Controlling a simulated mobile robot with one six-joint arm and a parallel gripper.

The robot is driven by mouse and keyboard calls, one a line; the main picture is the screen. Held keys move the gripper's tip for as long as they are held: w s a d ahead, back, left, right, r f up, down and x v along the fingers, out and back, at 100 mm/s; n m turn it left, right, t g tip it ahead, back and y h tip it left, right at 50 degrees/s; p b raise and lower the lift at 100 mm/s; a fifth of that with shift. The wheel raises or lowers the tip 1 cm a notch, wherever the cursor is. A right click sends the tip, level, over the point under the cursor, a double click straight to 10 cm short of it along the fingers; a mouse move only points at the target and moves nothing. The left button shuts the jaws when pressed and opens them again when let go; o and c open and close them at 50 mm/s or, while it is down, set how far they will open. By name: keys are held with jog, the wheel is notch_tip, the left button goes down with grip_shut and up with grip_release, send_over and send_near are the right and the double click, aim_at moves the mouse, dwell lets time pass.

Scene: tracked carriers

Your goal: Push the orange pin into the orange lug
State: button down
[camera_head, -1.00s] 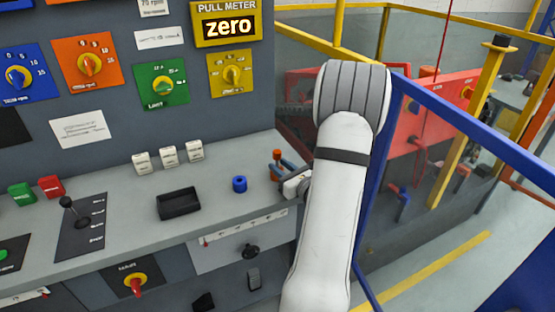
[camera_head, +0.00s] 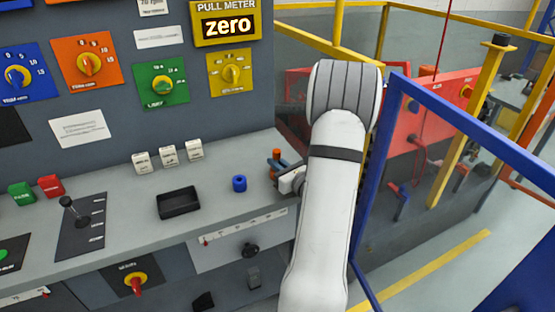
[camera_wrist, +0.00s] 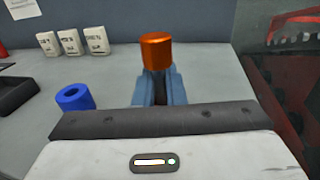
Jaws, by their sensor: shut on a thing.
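An orange cylinder (camera_head: 277,153), which I take to be the orange pin, stands upright at the right end of the grey counter. In the wrist view, the orange pin (camera_wrist: 156,51) shows above and just beyond my blue fingertips. My gripper (camera_head: 275,166) is shut on it, with the fingers on either side of a dark gap or stem below the orange part. The fingers show again in the wrist view (camera_wrist: 160,88). The pin's lower end is hidden by the fingers. I cannot make out the orange lug in either view.
A blue ring-shaped piece (camera_head: 239,184) stands on the counter (camera_head: 215,205), left of my gripper. A blue rail (camera_head: 470,130) and a red machine (camera_head: 410,120) are at the right.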

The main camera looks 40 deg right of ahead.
jog(key=shift+r, duration=0.1)
notch_tip(320, 180, up, 10)
jog(key=shift+f+p, duration=0.1)
jog(key=shift+p, duration=0.25)
jog(key=c, duration=2)
grip_release()
grip_shut()
jog(key=shift+s, duration=0.1)
